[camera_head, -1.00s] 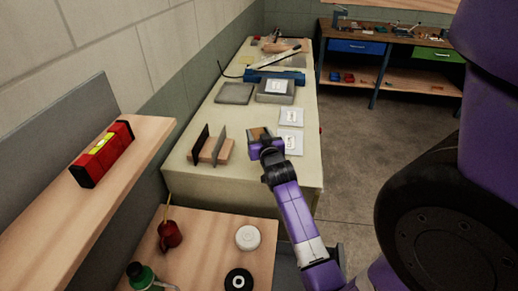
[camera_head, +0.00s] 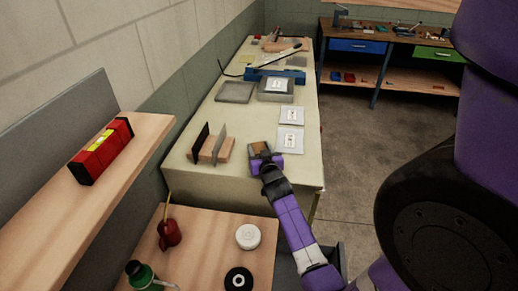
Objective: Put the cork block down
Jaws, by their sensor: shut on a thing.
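The cork block (camera_head: 259,148) is a small brown piece at the tip of my purple arm. My gripper (camera_head: 262,155) is shut on it, near the front right of the long pale bench (camera_head: 205,178). The gripper's wrist hides part of the block. I cannot tell whether the block touches the bench top.
A wooden rack with dark upright plates (camera_head: 212,152) stands just left of my gripper. White cards (camera_head: 290,140) lie close on the right. Grey trays (camera_head: 235,92) and a blue tool (camera_head: 275,74) are farther back.

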